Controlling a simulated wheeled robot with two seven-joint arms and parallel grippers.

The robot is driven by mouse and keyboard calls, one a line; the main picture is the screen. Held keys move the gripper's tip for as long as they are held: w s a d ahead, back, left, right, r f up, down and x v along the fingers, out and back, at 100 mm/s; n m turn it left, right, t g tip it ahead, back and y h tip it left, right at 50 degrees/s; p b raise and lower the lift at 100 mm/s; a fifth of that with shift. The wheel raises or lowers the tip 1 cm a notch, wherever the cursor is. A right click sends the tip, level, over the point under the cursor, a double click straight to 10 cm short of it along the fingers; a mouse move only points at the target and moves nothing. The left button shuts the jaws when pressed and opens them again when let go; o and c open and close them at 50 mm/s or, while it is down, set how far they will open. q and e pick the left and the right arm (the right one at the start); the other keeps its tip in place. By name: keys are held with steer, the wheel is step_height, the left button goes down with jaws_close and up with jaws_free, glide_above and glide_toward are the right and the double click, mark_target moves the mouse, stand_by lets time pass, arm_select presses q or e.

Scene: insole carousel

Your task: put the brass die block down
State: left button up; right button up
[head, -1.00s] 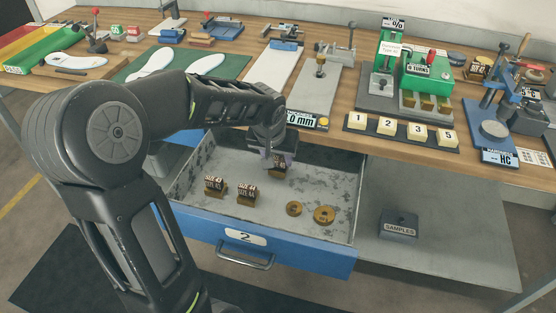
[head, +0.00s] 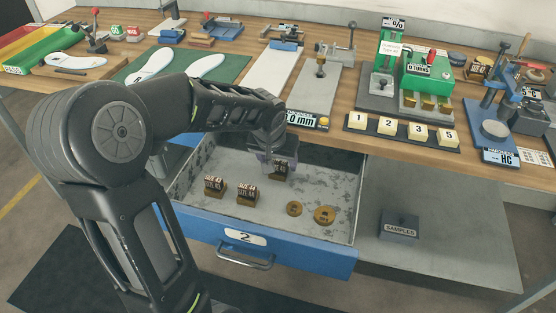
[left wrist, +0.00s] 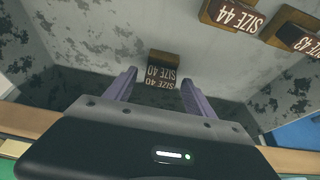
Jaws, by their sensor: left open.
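The brass die block (head: 279,172), with a dark face lettered SIZE 40, rests on the floor of the open drawer numbered 2 (head: 300,256). My left gripper (head: 277,157) is above the block, inside the drawer. In the left wrist view, the fingers (left wrist: 157,88) are spread apart, and the block (left wrist: 162,70) shows beyond and between their tips. The fingers look clear of its sides. My right gripper is in neither view.
Two similar blocks, SIZE 43 (head: 214,187) and SIZE 44 (head: 247,194), stand to the left in the drawer. Two round brass pieces (head: 294,208) (head: 324,215) lie nearer its front. The workbench edge (head: 420,153) overhangs behind. A SAMPLES box (head: 399,226) sits on the shelf at right.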

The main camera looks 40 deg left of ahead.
arm_select(q)
steer(key=shift+r, duration=0.1)
steer(key=shift+r+p, duration=0.2)
steer(key=shift+p, duration=0.1)
steer(key=p+v, duration=0.1)
steer(key=v, duration=1)
steer(key=shift+s+r, duration=0.25)
steer(key=shift+r, duration=0.1)
steer(key=shift+d, duration=0.15)
